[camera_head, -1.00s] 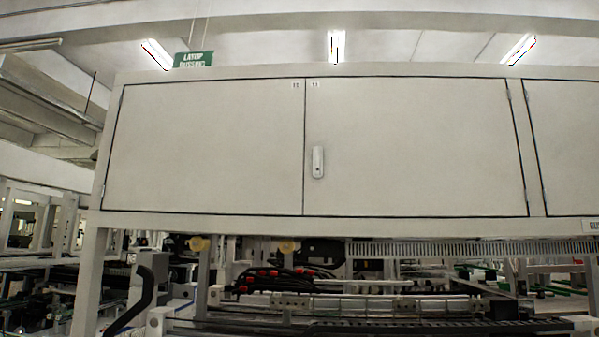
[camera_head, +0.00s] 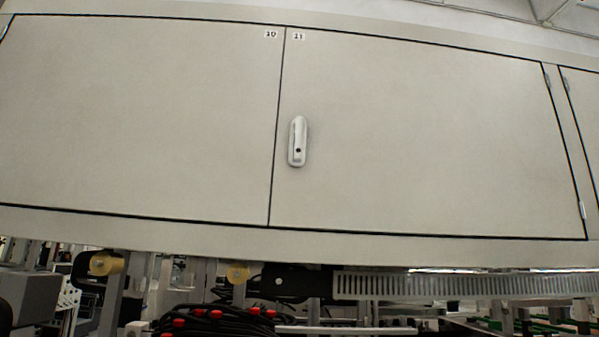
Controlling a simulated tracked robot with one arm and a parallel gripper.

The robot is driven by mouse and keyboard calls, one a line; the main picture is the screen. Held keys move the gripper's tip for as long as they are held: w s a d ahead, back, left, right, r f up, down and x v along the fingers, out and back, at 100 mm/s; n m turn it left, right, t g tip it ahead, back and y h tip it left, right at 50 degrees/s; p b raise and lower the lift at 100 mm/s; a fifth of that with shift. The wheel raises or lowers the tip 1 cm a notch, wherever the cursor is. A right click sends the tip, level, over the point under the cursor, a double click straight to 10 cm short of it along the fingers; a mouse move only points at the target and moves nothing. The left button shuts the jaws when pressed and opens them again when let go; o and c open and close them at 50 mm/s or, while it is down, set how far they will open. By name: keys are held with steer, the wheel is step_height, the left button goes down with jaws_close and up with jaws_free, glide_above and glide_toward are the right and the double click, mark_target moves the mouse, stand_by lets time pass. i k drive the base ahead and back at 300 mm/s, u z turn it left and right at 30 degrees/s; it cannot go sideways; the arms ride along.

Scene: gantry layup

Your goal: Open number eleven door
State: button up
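The door labelled 11 (camera_head: 430,140) is a flat beige panel on the right of a wide overhead cabinet. It is shut, flush with its frame. Its small number label (camera_head: 299,36) sits at the top left corner. A pale upright handle (camera_head: 298,141) with a dark keyhole is on its left side, near the seam. Hinges (camera_head: 582,208) show on its right edge. My gripper is not in view.
The door labelled 10 (camera_head: 140,115) adjoins on the left and is also shut. Another panel begins at the far right. Below the cabinet are a slotted grey duct (camera_head: 440,285), yellow round parts (camera_head: 106,263) and dark cables with red fittings (camera_head: 215,320).

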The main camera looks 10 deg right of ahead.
mark_target(399, 137)
steer(key=z, duration=0.15)
steer(key=i, duration=1.2)
steer(key=z, duration=0.1)
